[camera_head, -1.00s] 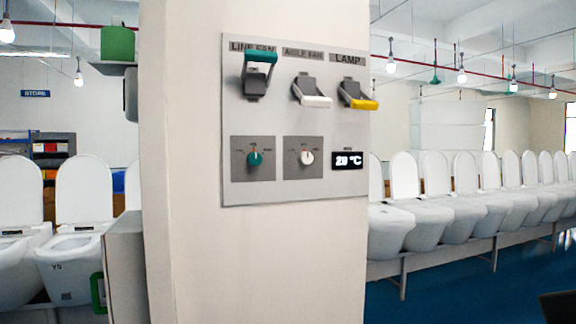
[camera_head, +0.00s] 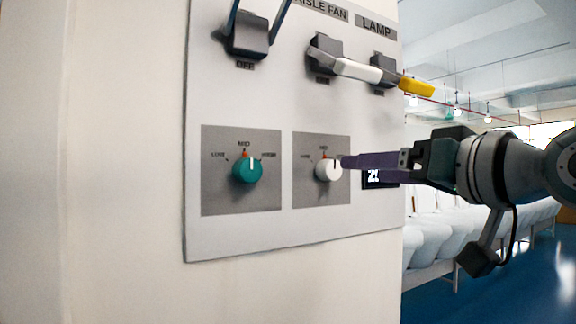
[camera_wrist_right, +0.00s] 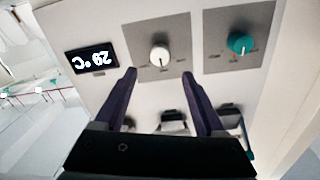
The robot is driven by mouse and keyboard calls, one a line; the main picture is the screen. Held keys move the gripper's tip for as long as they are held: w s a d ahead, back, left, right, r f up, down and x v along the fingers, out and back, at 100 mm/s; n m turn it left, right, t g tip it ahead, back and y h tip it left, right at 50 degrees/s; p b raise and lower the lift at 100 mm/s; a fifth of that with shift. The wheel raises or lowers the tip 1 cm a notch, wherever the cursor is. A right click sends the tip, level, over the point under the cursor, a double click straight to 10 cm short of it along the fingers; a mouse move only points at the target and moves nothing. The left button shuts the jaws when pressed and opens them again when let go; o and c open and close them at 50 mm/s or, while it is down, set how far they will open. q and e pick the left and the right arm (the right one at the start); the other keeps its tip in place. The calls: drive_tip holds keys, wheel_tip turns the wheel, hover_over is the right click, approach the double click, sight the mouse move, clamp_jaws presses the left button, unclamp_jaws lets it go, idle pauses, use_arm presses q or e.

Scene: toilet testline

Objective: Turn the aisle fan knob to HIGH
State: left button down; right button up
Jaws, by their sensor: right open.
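The white aisle fan knob (camera_head: 327,170) sits on a grey square plate on the wall panel, below the AISLE FAN label. Its mark points roughly up near MID; the HIGH side of its dial is hidden behind my gripper. My right gripper (camera_head: 345,162) comes in from the right with its purple fingers at the knob's right side. In the right wrist view, the fingers (camera_wrist_right: 159,74) are open, and the white knob (camera_wrist_right: 160,56) shows between and just beyond their tips. I cannot tell whether they touch it. My left gripper is not in view.
A teal knob (camera_head: 247,170) is on the plate to the left. Lever switches with a white handle (camera_head: 358,70) and a yellow handle (camera_head: 416,87) stick out above. A temperature display (camera_wrist_right: 91,60) is beside the white knob, partly behind my gripper in the head view.

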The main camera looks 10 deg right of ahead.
sight(334, 169)
drive_tip(key=p+x, duration=0.2)
drive_tip(key=x, duration=0.4)
drive_tip(key=shift+w+r, duration=0.15)
drive_tip(key=shift+w, duration=0.05)
drive_tip(key=shift+w+a+p, duration=0.25)
drive_tip(key=shift+w+p, duration=0.15)
drive_tip(key=shift+w, duration=0.2)
clamp_jaws()
